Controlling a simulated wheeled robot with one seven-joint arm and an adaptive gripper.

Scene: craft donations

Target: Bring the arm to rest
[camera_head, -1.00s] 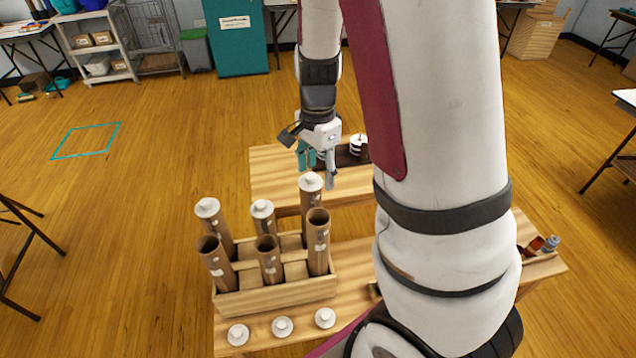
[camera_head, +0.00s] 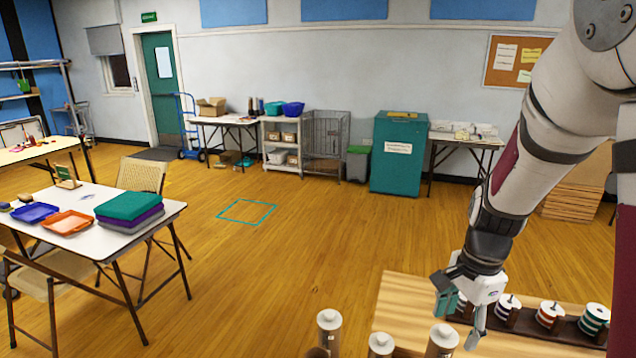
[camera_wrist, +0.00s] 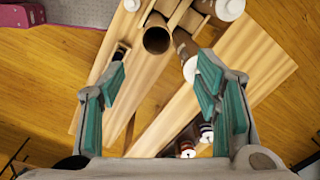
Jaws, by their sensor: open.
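My gripper (camera_head: 461,308) hangs over the wooden table (camera_head: 402,300) at the lower right of the head view, fingers pointing down. It is open, with nothing between its teal-padded fingers. In the wrist view my gripper (camera_wrist: 165,100) shows both fingers wide apart at left and right. Beyond them lie the wooden tabletop (camera_wrist: 255,62), an open brown tube (camera_wrist: 156,40) and white-capped tubes.
Capped tubes (camera_head: 329,325) stand at the bottom edge of the head view, left of my gripper. A dark rack of spools (camera_head: 550,315) lies just right of it. The floor (camera_head: 300,240) to the left is clear, with a teal marked square (camera_head: 246,211).

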